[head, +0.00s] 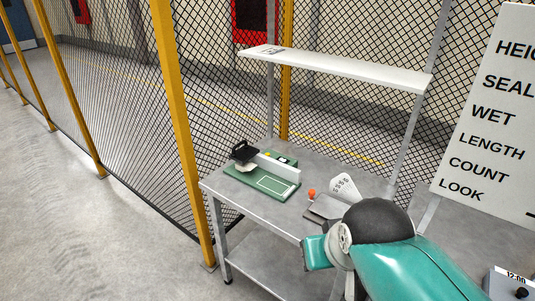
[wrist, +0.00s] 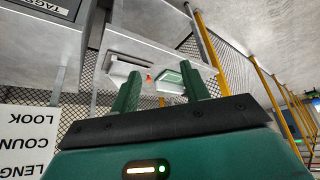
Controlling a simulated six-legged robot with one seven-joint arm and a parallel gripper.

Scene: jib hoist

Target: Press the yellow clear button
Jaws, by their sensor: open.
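A green device (head: 262,183) with a black handle stands on the grey workbench (head: 229,196) in the head view. A small dark panel (head: 287,161) sits at its back, too small to read. The green device also shows in the wrist view (wrist: 171,79), with the picture turned upside down. An orange-red knob (head: 311,195) is right of it, beside a grey plate and a white dial card (head: 343,188). My gripper (wrist: 162,90) is open and empty, its two green fingers apart, well away from the bench.
A white shelf (head: 340,67) spans above the bench. A black mesh fence with yellow posts (head: 178,110) stands behind and left. A white sign (head: 490,125) is at the right. A device with a display (head: 511,283) is at lower right. Open floor lies left.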

